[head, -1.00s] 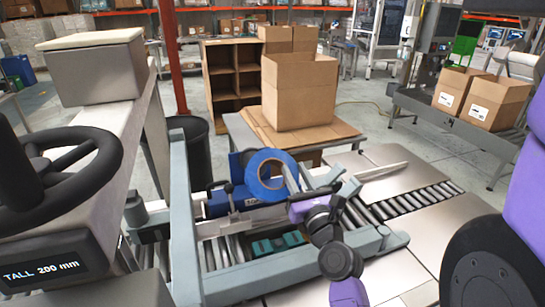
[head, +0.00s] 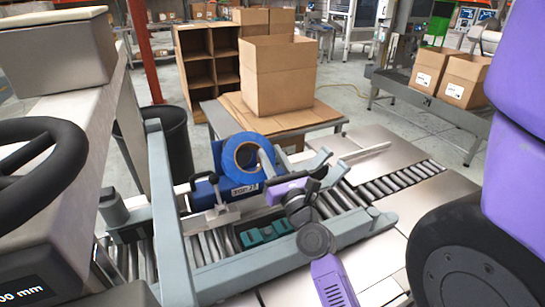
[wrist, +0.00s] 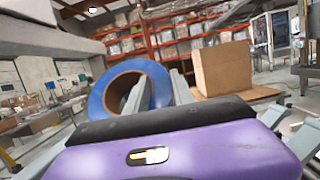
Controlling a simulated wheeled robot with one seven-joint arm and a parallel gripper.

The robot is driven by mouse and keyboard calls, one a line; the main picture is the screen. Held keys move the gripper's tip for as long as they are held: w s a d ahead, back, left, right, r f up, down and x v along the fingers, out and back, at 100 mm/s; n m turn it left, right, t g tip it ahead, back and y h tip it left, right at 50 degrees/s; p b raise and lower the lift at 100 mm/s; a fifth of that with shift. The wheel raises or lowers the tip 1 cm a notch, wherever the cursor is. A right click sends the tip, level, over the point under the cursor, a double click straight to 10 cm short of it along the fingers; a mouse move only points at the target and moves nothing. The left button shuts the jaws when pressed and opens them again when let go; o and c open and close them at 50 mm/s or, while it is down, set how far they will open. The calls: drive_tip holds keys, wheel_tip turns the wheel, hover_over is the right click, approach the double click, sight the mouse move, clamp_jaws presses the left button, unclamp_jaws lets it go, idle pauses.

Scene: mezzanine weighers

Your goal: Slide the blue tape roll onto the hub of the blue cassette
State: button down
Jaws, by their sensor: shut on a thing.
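The blue tape roll (head: 228,164) is held upright on edge, its bore facing my camera. My gripper (head: 268,160) is shut on the roll's ring wall. In the wrist view, one finger of my gripper (wrist: 157,92) passes into the bore of the roll (wrist: 104,103) and the other lies outside on the right. The darker blue cassette (head: 202,192), with a white label, sits on the roller conveyor, behind and below the roll in the head view. The roll covers much of it. Its hub is not clearly visible, and I cannot tell whether roll and cassette touch.
Teal blocks (head: 265,234) lie in a tray before the cassette. An open cardboard box (head: 278,80) stands on a table behind.

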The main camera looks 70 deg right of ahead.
drive_tip(key=shift+w+d+f+b, duration=0.15)
drive_tip(key=shift+d+f+b, duration=0.1)
drive_tip(key=shift+f+b, duration=0.25)
drive_tip(key=shift+f, duration=0.1)
drive_tip(key=shift+w+a+f+b, duration=0.1)
drive_tip(key=shift+f+b, duration=0.9)
drive_tip(key=shift+f, duration=0.45)
idle(0.6)
